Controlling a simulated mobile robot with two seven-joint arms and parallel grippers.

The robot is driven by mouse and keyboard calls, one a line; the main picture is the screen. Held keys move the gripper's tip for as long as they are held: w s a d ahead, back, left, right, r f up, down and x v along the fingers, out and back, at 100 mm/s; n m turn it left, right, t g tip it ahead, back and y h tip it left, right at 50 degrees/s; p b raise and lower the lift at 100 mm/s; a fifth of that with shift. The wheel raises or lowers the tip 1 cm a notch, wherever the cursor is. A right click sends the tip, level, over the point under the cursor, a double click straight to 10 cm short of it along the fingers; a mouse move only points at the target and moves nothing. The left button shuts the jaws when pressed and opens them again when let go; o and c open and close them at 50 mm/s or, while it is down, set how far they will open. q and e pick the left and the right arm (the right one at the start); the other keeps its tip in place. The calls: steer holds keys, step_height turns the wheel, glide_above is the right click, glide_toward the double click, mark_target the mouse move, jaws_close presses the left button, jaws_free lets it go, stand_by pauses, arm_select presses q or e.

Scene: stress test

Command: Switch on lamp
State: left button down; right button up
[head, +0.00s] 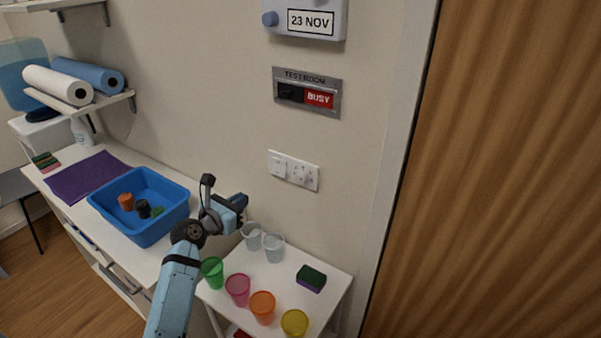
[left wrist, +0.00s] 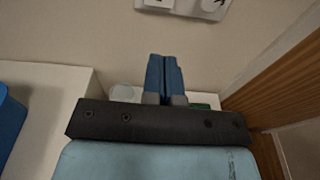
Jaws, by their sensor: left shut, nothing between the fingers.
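A white wall plate (head: 293,170) with a rocker switch (head: 278,165) on its left and socket-like holes on its right is on the wall. Its lower edge shows at the top of the left wrist view (left wrist: 185,8). My left gripper (head: 242,204) is shut and empty, below and left of the plate and apart from it. Its two blue fingers (left wrist: 164,75) lie together in the left wrist view, pointing toward the wall. A light-blue shade-like object (head: 22,68), possibly the lamp, stands at the far left, partly behind paper rolls. My right gripper is out of view.
A small white table (head: 285,272) below the gripper holds several coloured cups and a sponge (head: 311,278). A blue basin (head: 143,232) sits on the left counter. A wooden door (head: 500,180) is at right. A BUSY sign (head: 307,93) hangs above the plate.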

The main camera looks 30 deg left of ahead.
mark_target(278, 174)
arm_select(q)
steer(key=shift+w+r+n, duration=0.1)
steer(key=shift+r+n, duration=0.15)
steer(key=shift+n, duration=0.05)
steer(key=shift+a, duration=0.1)
steer(key=w, duration=0.4)
steer(key=w+f+p, duration=0.1)
steer(key=w, duration=0.4)
steer(key=w+d, duration=0.1)
steer(key=w, duration=0.4)
steer(key=shift+d+f, duration=0.1)
steer(key=shift+f, duration=0.3)
steer(key=shift+s, duration=0.1)
